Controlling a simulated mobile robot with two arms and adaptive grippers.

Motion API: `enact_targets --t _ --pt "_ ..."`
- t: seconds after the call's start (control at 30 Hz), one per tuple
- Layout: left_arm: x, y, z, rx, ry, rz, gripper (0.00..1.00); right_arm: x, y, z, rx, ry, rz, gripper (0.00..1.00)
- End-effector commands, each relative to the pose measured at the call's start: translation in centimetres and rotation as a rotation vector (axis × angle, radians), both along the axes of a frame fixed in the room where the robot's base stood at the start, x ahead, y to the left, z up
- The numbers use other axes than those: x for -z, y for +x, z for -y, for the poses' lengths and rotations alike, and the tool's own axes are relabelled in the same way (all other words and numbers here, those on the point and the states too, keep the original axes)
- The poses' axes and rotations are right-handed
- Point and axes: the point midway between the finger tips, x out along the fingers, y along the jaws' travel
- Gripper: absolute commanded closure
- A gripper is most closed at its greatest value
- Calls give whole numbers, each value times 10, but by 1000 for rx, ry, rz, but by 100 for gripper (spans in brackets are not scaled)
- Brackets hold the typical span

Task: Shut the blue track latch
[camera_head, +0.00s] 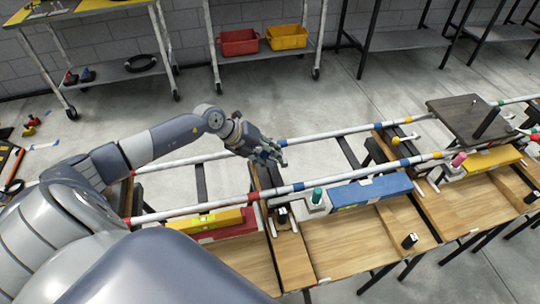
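A long track of white rails with coloured bands runs across the view to the upper right. A blue block (370,191) lies along the near rail, right of centre, beside a small teal-topped knob (317,195). Blue bands mark the rails, one on the near rail (299,187). I cannot tell which blue part is the latch, or whether it is open. My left gripper (279,157) is between the two rails, close to the far rail and left of the blue block. Its fingers are small here and their opening is unclear. My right gripper is not in view.
Wooden boards (345,240) on black legs line the near side. A yellow block (205,222) lies left, another yellow block (490,160) right. A dark board (472,116) tops the track at right. A shelf with red (239,42) and yellow bins (286,36) stands behind.

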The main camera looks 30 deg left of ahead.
Motion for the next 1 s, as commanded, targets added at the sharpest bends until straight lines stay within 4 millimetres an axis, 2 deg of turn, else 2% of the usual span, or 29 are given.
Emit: enact_targets --t 0.47,1.0 --pt "-3 -4 -6 -2 9 -5 58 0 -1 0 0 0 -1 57" --pt "-65 -45 -45 -2 12 -9 58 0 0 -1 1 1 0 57"
